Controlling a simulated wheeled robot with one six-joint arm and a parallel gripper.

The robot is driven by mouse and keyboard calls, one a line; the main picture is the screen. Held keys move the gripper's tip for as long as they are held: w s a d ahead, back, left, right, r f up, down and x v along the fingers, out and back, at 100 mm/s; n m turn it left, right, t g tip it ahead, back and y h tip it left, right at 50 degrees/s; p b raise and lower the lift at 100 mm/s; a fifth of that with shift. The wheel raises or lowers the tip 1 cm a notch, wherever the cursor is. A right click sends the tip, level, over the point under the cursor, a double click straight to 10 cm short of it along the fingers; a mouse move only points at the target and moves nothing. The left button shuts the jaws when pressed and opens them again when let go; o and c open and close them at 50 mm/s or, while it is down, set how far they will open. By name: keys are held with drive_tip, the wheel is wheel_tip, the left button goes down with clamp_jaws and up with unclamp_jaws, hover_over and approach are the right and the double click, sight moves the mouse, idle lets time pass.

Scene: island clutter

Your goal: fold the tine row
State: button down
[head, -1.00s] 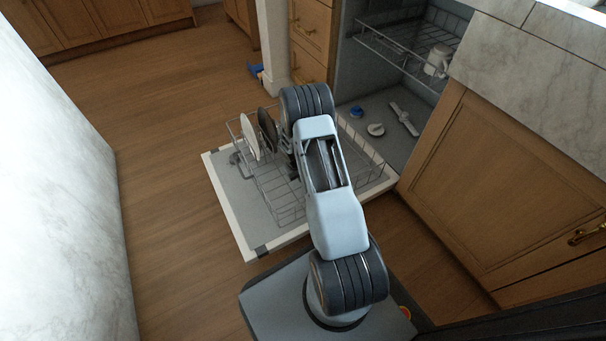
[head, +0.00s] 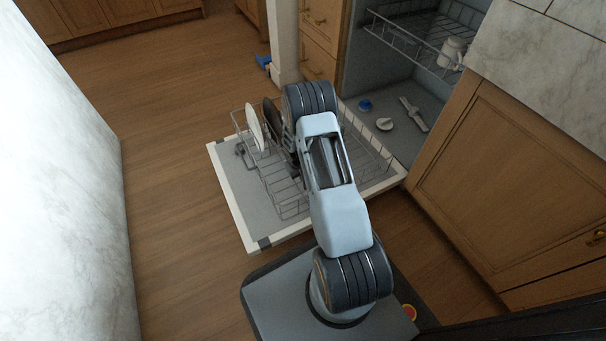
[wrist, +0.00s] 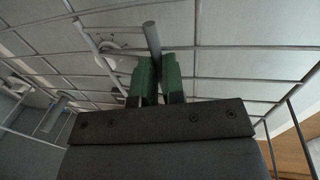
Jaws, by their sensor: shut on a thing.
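The lower dishwasher rack (head: 293,208) sits on the open door, a wire basket with plates at its left side. In the wrist view my gripper (wrist: 158,72) has its two green fingers closed on a grey rod, a tine (wrist: 151,36), which sticks out beyond the fingertips. Rack wires (wrist: 240,47) spread around and behind it. In the head view my arm hides the gripper and most of the tine row, so I cannot tell there how far the row is tilted.
A white plate (head: 255,129) and a dark plate (head: 271,118) stand in the rack's left part. The upper rack (head: 409,36) holds a white mug (head: 451,52). The open door (head: 236,203) lies low, with wooden floor clear to its left.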

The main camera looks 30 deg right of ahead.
drive_tip(key=c, duration=1.2)
unclamp_jaws()
drive_tip(key=shift+r, duration=0.1)
wheel_tip(320, 180, up, 13)
drive_tip(key=a+p, duration=0.2)
drive_tip(key=p, duration=0.4)
drive_tip(key=shift+a+r, duration=0.15)
drive_tip(key=shift+a, duration=0.2)
drive_tip(key=shift+w, duration=0.1)
drive_tip(key=shift+c, duration=0.4)
